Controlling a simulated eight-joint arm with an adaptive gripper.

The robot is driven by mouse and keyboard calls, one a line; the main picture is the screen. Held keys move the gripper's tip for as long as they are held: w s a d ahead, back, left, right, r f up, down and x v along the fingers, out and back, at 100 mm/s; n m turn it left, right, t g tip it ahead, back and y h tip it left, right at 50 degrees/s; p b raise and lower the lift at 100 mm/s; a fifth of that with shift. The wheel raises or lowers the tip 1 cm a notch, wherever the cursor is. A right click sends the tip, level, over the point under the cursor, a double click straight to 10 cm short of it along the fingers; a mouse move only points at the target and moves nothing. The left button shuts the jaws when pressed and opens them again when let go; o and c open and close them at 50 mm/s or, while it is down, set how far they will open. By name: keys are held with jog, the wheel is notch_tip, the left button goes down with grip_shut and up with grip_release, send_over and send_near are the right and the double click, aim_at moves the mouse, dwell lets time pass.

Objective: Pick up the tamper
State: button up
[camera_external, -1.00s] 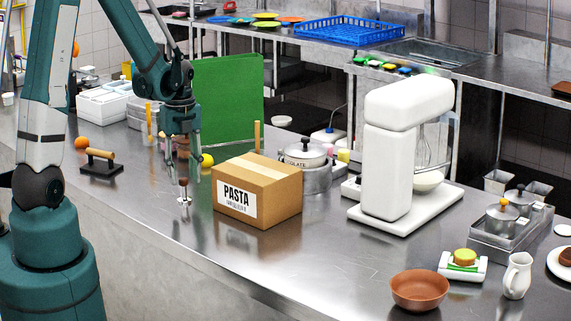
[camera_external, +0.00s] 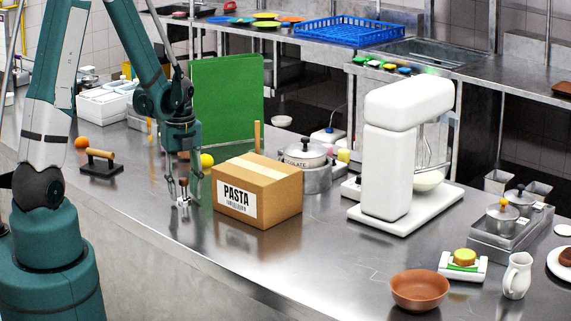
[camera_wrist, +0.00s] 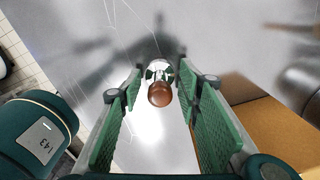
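The tamper (camera_external: 183,192) stands upright on the steel counter, left of the pasta box. It has a brown rounded handle and a metal base. My gripper (camera_external: 182,185) points down over it, with a finger on either side. In the wrist view, the tamper's brown knob (camera_wrist: 159,94) lies between the green pads of my open gripper (camera_wrist: 160,84). Gaps show between the knob and both pads, so nothing is gripped.
The cardboard pasta box (camera_external: 262,190) stands close to the right of my gripper; its brown side (camera_wrist: 265,135) shows in the wrist view. A yellow ball (camera_external: 207,160) and a green board (camera_external: 228,100) are behind. The counter's front edge is near; bare steel (camera_external: 300,255) lies front right.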

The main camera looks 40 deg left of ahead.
jog(key=c, duration=1)
jog(key=shift+r, duration=0.15)
jog(key=shift+r+p, duration=0.35)
jog(key=shift+r, duration=4.5)
